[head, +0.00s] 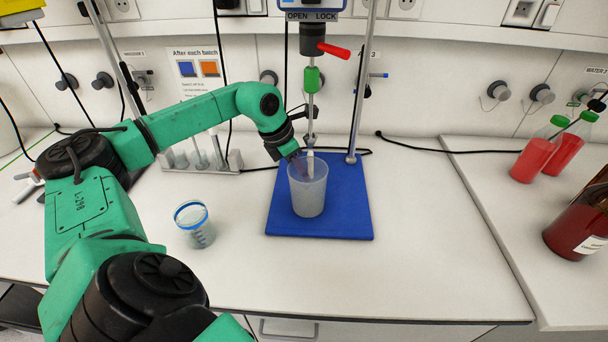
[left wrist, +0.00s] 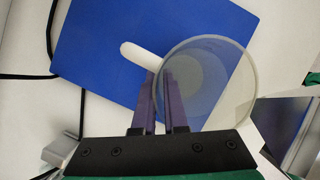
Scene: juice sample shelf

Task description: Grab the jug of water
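The jug (head: 308,190), a tall translucent beaker, stands upright on the blue base plate (head: 345,215) of the stirrer stand in the head view. Its contents are hard to make out. The left wrist view looks down into the jug's round opening (left wrist: 215,85). My left gripper (head: 298,156) reaches down to the jug's rim at its back left. In the left wrist view its two purple fingers (left wrist: 160,85) are close together, one on each side of the near rim, with a narrow gap. Whether they pinch the wall is unclear. My right gripper is not in view.
A white stirrer paddle (head: 310,160) hangs down at the jug from the green-collared shaft. A small blue-rimmed cup (head: 195,225) stands to the left. A rack (head: 205,158) is behind my arm. Red bottles (head: 535,155) stand at right. The counter right of the plate is clear.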

